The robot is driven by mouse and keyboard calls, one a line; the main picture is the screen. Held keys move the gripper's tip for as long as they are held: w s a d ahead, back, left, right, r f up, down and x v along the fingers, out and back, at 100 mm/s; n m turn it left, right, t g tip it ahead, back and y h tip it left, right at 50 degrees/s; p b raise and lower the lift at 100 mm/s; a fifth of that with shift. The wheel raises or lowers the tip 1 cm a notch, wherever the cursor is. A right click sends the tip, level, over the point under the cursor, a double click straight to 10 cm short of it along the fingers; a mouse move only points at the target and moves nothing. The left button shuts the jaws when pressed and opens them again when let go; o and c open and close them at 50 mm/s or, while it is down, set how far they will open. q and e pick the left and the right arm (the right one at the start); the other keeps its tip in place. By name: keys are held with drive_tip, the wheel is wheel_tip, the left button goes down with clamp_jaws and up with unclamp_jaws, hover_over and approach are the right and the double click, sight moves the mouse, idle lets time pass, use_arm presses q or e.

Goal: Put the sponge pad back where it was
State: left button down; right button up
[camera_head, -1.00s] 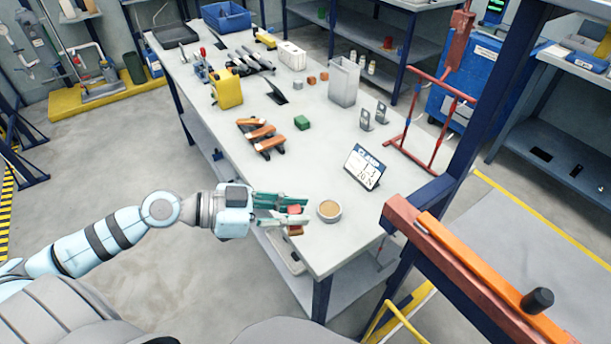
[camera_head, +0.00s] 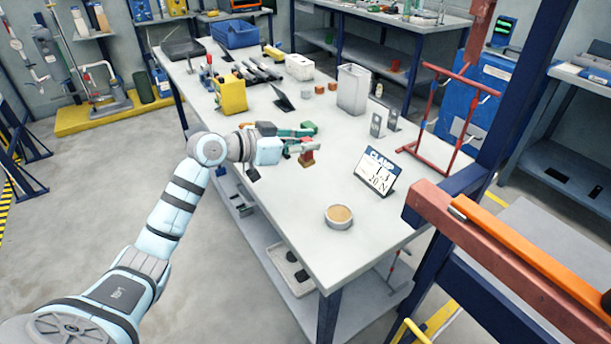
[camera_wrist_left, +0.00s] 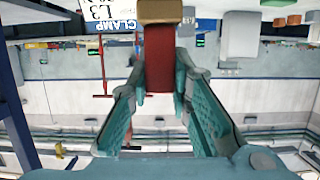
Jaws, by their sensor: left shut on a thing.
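My left gripper (camera_head: 303,145) is shut on a red block with a tan end, which I take to be the sponge pad (camera_head: 307,158). It hangs from the fingertips over the middle of the workbench, tan end down. I cannot tell whether it touches the bench top. In the left wrist view the pad (camera_wrist_left: 159,58) sits between the green fingers, its tan end away from the palm. A round dish with a tan inside (camera_head: 339,216) stands apart, nearer the bench's front end. My right gripper is not in view.
A CLAMP sign (camera_head: 376,171) stands right of the gripper. The orange-handled tools and green block are partly hidden behind my gripper. A yellow block (camera_head: 232,94), a grey bin (camera_head: 352,89) and a red frame (camera_head: 440,130) stand around. The bench top (camera_head: 290,195) near the dish is clear.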

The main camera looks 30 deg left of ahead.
sight(305, 167)
use_arm(q)
wheel_tip(305, 167, down, 7)
drive_tip(key=shift+f+b, duration=0.1)
drive_tip(key=shift+b, duration=0.45)
drive_tip(key=c, duration=1.5)
unclamp_jaws()
drive_tip(key=shift+f, duration=0.1)
drive_tip(key=shift+o, duration=0.2)
drive_tip(key=shift+s+r, duration=0.1)
drive_tip(key=shift+r, duration=0.1)
drive_tip(key=v, duration=1.1)
drive_tip(key=shift+s+a+f, duration=0.1)
drive_tip(key=shift+s, duration=0.1)
drive_tip(key=shift+s+a, duration=0.1)
